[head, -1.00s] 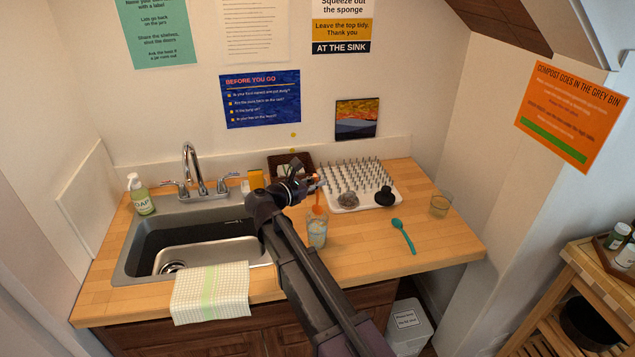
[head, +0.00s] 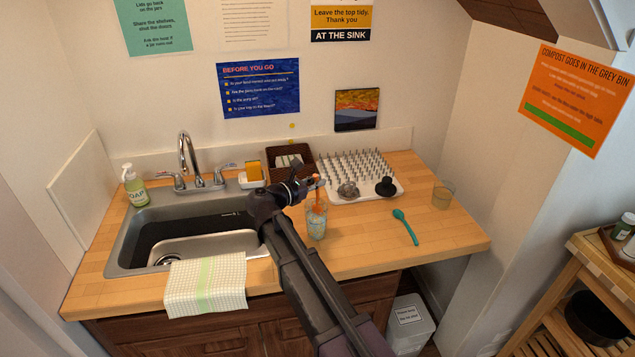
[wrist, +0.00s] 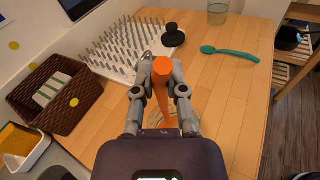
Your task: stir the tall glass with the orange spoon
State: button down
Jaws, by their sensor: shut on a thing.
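The orange spoon (head: 317,190) is upright in my gripper (head: 311,183), which is shut on its handle. In the wrist view the spoon handle (wrist: 162,85) stands between the two fingers of my gripper (wrist: 160,88). The tall glass (head: 316,224) stands on the wooden counter right below. The spoon's lower part overlaps the glass mouth and looks to be inside it. In the wrist view my gripper hides most of the glass. The spoon's bowl is hard to make out.
A white peg rack (head: 365,190) with a dark stopper (head: 386,187) stands behind. A brown basket (head: 270,160) and the sink (head: 130,245) are to the left. The right front counter is clear.

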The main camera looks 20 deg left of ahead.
aim_at(318, 197)
jog(key=shift+w+f+b, duration=0.2)
jog(key=shift+f+b, duration=1.05)
jog(key=shift+f, duration=0.05)
jog(key=shift+w+f+b, duration=0.2)
jog(key=shift+f+b, duration=1)
jog(key=shift+f, duration=0.1)
